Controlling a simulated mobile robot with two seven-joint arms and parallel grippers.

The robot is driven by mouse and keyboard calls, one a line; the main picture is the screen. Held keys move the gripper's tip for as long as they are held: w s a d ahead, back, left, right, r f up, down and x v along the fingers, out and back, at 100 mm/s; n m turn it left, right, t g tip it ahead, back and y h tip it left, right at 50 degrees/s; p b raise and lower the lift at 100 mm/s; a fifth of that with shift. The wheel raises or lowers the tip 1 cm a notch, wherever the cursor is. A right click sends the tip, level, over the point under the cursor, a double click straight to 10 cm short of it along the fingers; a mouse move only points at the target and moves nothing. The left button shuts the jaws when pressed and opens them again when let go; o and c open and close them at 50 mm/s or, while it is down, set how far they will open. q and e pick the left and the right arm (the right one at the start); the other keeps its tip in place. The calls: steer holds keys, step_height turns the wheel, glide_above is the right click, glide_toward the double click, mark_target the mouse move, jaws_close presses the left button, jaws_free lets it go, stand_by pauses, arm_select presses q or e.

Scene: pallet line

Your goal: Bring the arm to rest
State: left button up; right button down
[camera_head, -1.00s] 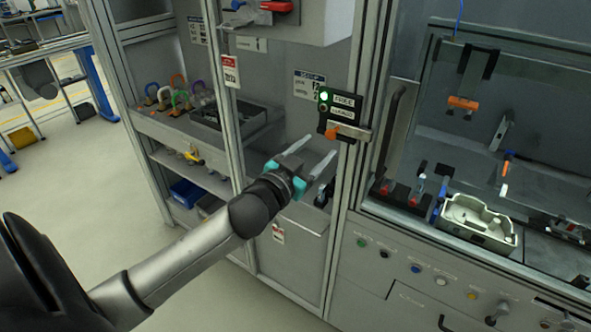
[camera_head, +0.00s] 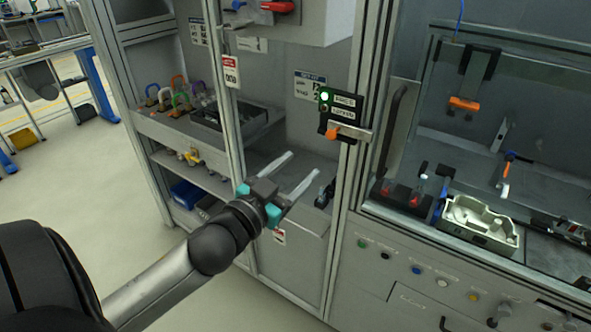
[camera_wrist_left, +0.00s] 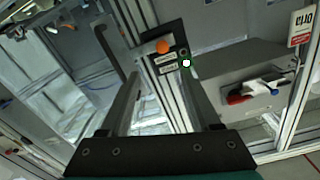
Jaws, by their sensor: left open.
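My left gripper (camera_head: 298,172) is open and empty, with its two pale fingers apart, in front of the cabinet in the head view. Its arm comes in from the lower left. In the left wrist view the two fingers (camera_wrist_left: 160,90) stand apart with nothing between them that they touch. The switch box (camera_head: 338,115) with a lit green lamp and an orange-tipped handle is on the cabinet post, above and right of the fingers. It also shows beyond the fingers in the left wrist view (camera_wrist_left: 168,62). My right gripper is not in view.
A shelf (camera_head: 190,133) with coloured padlocks and a dark tray (camera_head: 228,122) is behind the gripper to the left. To the right, a pale housing (camera_head: 478,222) sits in the open machine bay. A red-handled switch (camera_head: 277,6) is above. Open floor (camera_head: 90,190) lies to the left.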

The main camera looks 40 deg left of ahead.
arm_select(q)
steer(key=s+a+f+n+g+y+b, duration=0.15)
steer(key=s+f+g, duration=0.3)
steer(key=f, duration=1.55)
steer(key=s+a+f+g+b, duration=0.1)
steer(key=s+f+g+b, duration=0.3)
steer(key=f, duration=1.7)
steer(key=s+d+f+g+b, duration=0.1)
steer(key=s+d+f, duration=0.3)
steer(key=s+f, duration=0.4)
steer(key=s+d+f+g+h+b, duration=0.1)
steer(key=s+d+f+g, duration=0.3)
steer(key=s+f, duration=0.3)
steer(key=s+d+f+m+g+h+b, duration=0.1)
steer(key=s+d+f+g, duration=0.2)
steer(key=s+f, duration=0.5)
steer(key=s+d, duration=0.1)
steer(key=s, duration=0.5)
steer(key=shift+f+b, duration=0.3)
steer(key=shift+g, duration=0.25)
